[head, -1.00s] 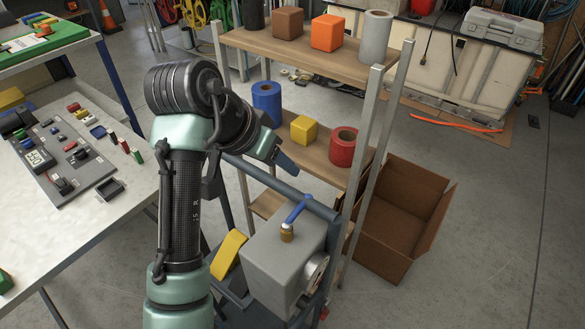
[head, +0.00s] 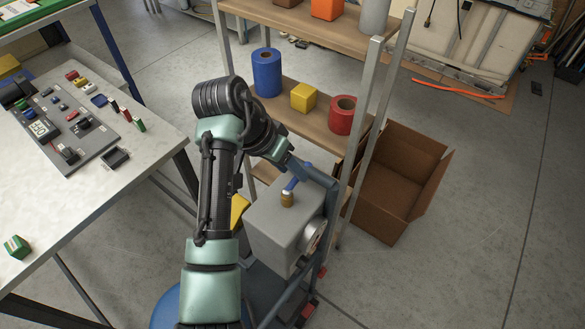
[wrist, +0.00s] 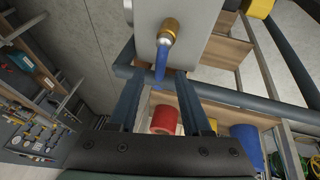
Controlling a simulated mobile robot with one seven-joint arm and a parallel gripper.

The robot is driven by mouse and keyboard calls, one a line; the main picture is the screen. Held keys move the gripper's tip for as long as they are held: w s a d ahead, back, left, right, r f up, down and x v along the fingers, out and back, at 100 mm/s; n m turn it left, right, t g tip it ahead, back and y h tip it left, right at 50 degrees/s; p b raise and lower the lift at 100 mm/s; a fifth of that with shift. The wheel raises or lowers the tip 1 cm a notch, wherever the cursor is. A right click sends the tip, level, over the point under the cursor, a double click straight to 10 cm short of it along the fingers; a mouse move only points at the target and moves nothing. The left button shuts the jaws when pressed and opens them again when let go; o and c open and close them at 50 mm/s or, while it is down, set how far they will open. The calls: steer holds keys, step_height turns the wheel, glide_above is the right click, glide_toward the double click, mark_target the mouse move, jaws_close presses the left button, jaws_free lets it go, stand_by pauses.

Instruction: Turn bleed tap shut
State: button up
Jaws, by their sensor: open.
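The bleed tap is a brass stem (head: 287,200) with a blue lever (head: 291,184) on top of a grey box (head: 268,226). The lever slants toward the upper right in the head view. In the wrist view the brass stem (wrist: 168,31) is at the top and the lever (wrist: 161,64) points down toward me. My gripper (wrist: 157,78) is open, and the lever's end appears between its fingertips. I see no contact, and the depth gap is hard to judge. In the head view my wrist partly hides the fingers near the lever.
A shelf holds a blue roll (head: 267,75), a yellow cube (head: 303,97) and a red roll (head: 342,115) behind the box. A dark rail (wrist: 215,91) runs close by my fingers. An open cardboard box (head: 398,180) stands right; a cluttered table (head: 100,185) stands left.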

steer(key=shift+x, duration=0.9)
steer(key=shift+c, duration=0.2)
jaws_close()
stand_by(0.7)
